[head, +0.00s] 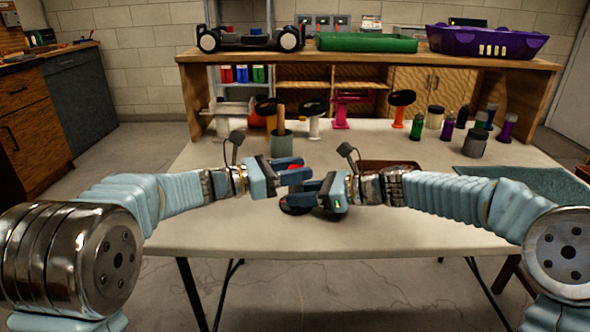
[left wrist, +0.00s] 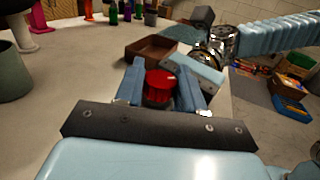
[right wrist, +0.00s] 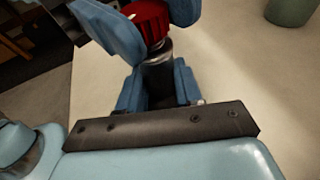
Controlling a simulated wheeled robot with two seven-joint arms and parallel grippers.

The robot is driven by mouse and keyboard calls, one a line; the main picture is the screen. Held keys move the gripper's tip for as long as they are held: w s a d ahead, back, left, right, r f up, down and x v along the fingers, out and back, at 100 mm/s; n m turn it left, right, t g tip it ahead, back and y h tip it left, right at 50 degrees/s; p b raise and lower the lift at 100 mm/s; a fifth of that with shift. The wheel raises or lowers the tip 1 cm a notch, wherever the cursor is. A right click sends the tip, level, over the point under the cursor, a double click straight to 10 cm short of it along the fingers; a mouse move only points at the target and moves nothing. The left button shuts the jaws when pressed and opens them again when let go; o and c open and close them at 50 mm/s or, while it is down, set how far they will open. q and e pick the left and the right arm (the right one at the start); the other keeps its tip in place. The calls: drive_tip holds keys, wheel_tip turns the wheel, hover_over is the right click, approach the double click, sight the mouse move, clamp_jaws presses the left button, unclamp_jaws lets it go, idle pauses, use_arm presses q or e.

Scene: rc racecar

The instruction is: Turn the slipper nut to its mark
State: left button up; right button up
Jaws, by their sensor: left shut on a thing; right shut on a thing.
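The red ribbed slipper nut (left wrist: 160,82) sits between the fingers of my left gripper (left wrist: 162,92), which is shut on it. It also shows in the right wrist view (right wrist: 148,18), on top of a grey and black shaft (right wrist: 158,52). My right gripper (right wrist: 158,88) is shut on the dark part of this shaft, just below the nut. In the head view my left gripper (head: 302,172) is above my right gripper (head: 316,193), and a bit of red shows behind the left fingers. I cannot make out any mark.
A brown tray (head: 390,166) lies behind my right gripper. A grey-green cup (head: 281,146), several stands and several bottles stand farther back on the table (head: 400,225). A teal mat (head: 520,186) lies at the right. The table's front is clear.

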use_arm(q)
drive_tip(key=m+g, duration=0.2)
drive_tip(key=g, duration=0.1)
drive_tip(key=m+g+h, duration=0.1)
drive_tip(key=m+g, duration=0.1)
drive_tip(key=g, duration=0.1)
drive_tip(key=shift+w+g, duration=0.15)
drive_tip(key=shift+g, duration=0.25)
drive_tip(key=shift+m+g, duration=1.6)
drive_tip(key=shift+g, duration=1)
drive_tip(key=o, duration=1)
drive_tip(key=shift+c, duration=0.2)
drive_tip(key=v, duration=1.2)
drive_tip(key=shift+r, duration=0.15)
